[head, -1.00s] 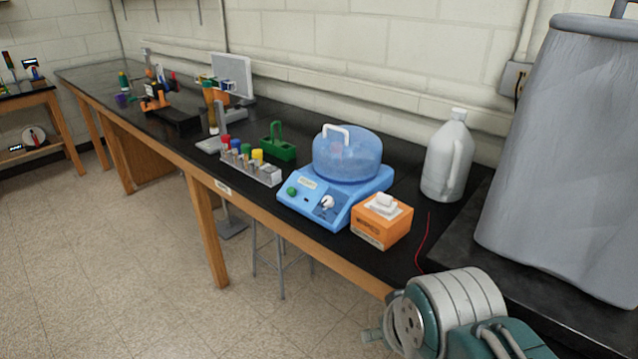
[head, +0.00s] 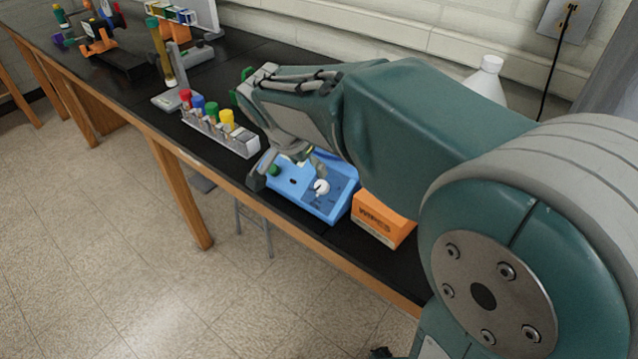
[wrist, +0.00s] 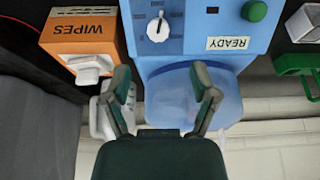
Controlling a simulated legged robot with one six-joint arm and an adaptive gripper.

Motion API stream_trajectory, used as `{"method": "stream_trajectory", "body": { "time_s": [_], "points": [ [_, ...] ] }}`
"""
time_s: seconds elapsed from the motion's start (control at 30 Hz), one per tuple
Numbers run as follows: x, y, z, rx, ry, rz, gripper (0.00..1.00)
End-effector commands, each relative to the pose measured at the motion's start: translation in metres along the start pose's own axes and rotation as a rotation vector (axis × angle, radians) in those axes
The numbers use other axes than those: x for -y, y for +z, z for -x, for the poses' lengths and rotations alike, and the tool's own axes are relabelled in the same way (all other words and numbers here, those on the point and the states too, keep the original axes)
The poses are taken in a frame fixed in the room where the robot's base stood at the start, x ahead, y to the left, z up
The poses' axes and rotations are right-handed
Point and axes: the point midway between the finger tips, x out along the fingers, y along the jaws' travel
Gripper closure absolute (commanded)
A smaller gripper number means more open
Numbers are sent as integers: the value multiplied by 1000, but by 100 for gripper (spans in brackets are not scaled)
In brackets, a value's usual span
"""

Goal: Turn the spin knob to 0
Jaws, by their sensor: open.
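The spin knob (head: 321,187) is a white pointer knob on the front panel of a blue centrifuge (head: 341,207). In the wrist view the knob (wrist: 158,27) sits near the top, with dial marks around it too small to read. A green button (wrist: 254,11) and a READY label are beside it. The translucent blue lid (wrist: 185,92) lies below it in that view. My gripper (wrist: 165,85) is open and empty over the lid, apart from the knob. In the head view my gripper (head: 283,168) is above the machine's front, and my arm hides the lid.
An orange wipes box (head: 380,217) stands close beside the machine. A rack of capped tubes (head: 222,132) stands on its other side. A white jug (head: 487,80) is behind my arm. The black bench's front edge runs before the machine.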

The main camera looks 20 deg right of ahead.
Motion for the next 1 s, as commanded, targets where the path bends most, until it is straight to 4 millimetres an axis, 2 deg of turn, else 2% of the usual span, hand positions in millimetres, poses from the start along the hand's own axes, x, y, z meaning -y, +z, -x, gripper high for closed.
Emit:
{"method": "stream_trajectory", "body": {
  "time_s": [0.3, 0.5, 0.63, 0.9, 0.97, 1.0],
  "points": [
    [-2, 0, -60, 3, 5, 0, 24],
    [-1, 0, -88, 3, 4, 2, 24],
    [-1, 0, -95, 2, 1, 1, 24],
    [-1, 0, -96, 1, 0, 1, 24],
    [-1, 0, -96, 1, 0, 1, 51],
    [-1, 0, -96, 1, 0, 1, 69]
  ]
}}
